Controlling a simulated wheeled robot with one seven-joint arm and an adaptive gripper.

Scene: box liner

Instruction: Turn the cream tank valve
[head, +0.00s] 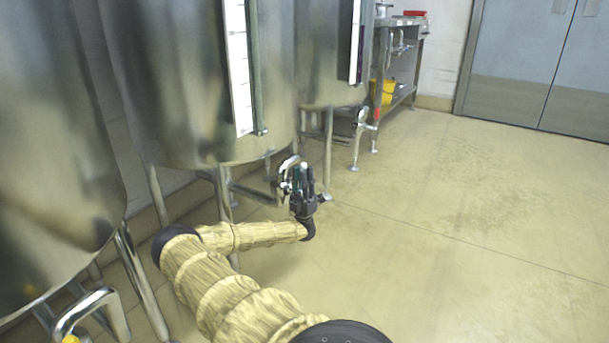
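My gripper (303,178) is at the lower right of the middle steel tank (190,80), pointing up beside that tank's outlet valve (287,174). The valve has a curved shiny pipe; its handle is mostly hidden behind my gripper's dark fingers. My gripper overlaps the valve in the picture, but I cannot tell whether they touch or whether the fingers are open or shut. No label shows which tank holds cream.
Another steel tank (50,150) stands at the left, with a curved pipe (88,305) below it. A third tank (322,60) stands behind, with a red-marked valve (365,120). A steel table (405,65) is at the back. The floor (470,220) at right is clear.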

